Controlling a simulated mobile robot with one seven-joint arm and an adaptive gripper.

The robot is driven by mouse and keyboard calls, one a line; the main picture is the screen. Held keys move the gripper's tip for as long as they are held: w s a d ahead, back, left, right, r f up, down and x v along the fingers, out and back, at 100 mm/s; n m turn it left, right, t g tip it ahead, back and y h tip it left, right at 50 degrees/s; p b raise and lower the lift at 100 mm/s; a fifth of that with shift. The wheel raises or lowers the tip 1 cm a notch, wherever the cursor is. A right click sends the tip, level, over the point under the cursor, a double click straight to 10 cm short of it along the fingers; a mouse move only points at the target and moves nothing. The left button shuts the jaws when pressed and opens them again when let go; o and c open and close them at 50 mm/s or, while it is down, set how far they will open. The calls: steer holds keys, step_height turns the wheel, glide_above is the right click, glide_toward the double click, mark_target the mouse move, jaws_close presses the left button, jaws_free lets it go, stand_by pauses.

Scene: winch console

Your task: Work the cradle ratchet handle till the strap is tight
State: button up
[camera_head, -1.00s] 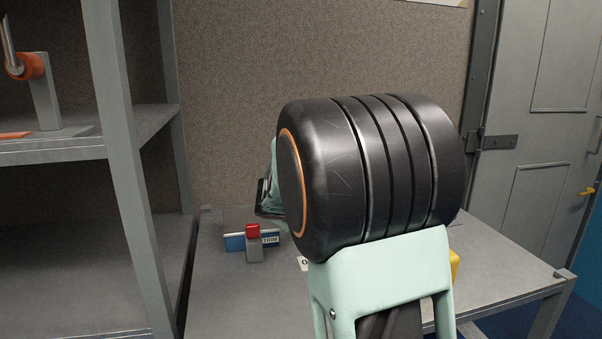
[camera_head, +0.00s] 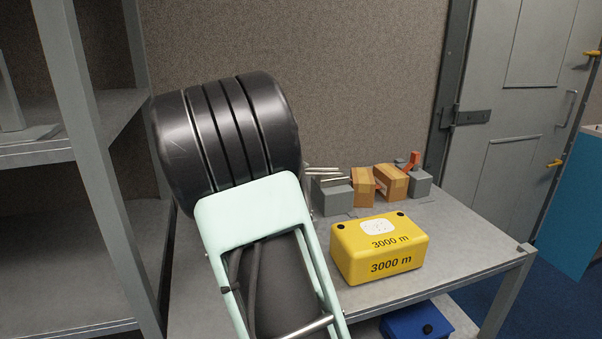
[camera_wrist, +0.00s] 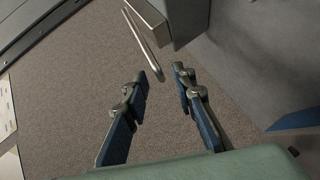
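On the table, a cradle of two grey blocks (camera_head: 333,197) and wooden chocks (camera_head: 392,183) has an orange strap (camera_head: 380,187) between the chocks. Silver rods (camera_head: 323,174) stand out above the left grey block, beside my arm; they look like the ratchet handle. In the wrist view a silver rod (camera_wrist: 146,45) runs from a grey block (camera_wrist: 183,18) toward my gripper (camera_wrist: 160,78). My gripper is open, and the rod's end lies near the gap between its fingertips. Contact and depth cannot be told. My arm hides my gripper in the head view.
A yellow box (camera_head: 378,250) marked 3000 m stands on the table (camera_head: 455,275) in front of the cradle. A blue box (camera_head: 420,322) is below. Grey shelving (camera_head: 85,150) stands at left. A wall is behind, with a door (camera_head: 520,130) at right.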

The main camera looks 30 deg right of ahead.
steer(key=shift+x, duration=1.35)
steer(key=shift+c, duration=0.6)
jaws_close()
